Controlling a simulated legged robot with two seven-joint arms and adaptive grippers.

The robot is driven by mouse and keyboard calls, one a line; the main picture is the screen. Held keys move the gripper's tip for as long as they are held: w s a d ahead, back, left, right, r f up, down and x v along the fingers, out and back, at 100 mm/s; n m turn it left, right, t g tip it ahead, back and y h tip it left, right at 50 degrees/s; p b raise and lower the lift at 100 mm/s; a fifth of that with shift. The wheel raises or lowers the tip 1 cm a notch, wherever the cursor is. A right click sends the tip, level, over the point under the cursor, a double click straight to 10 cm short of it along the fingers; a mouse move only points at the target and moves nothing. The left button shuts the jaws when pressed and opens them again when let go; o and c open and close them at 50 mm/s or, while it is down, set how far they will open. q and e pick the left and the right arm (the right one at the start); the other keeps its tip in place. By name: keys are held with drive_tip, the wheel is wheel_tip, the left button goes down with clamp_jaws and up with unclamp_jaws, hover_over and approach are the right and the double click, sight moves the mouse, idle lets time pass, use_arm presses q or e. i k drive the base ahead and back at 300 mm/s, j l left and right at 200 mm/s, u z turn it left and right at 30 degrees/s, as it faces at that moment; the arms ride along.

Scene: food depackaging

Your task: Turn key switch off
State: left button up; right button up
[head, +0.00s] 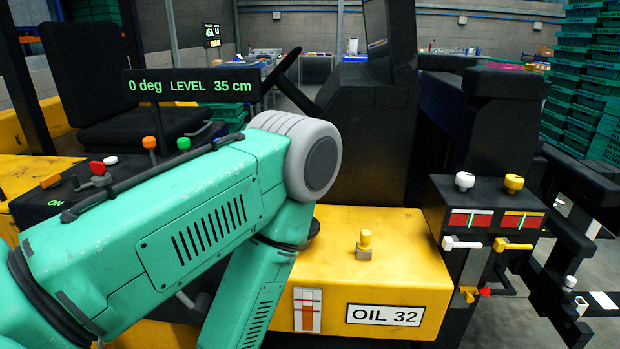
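A black console (40,212) at the left carries a green "ON" display (55,203). On its top are a red knob (96,167), a small white knob (110,160) and an orange piece (50,181). Which of these is the key switch I cannot tell. My teal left arm comes in from the left, bends at a grey joint in the middle and runs down out of the picture. It covers part of the console. My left gripper is outside the picture, and my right gripper does not show either.
A black seat (95,70) and a display reading "0 deg LEVEL 35 cm" (190,86) stand behind the arm. A yellow housing (390,260) labelled "OIL 32" is at centre. A black valve panel (490,215) with white and yellow handles is right. Green crates (590,80) stack behind.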

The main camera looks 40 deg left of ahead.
sight(97, 181)
drive_tip(key=u, duration=2.4)
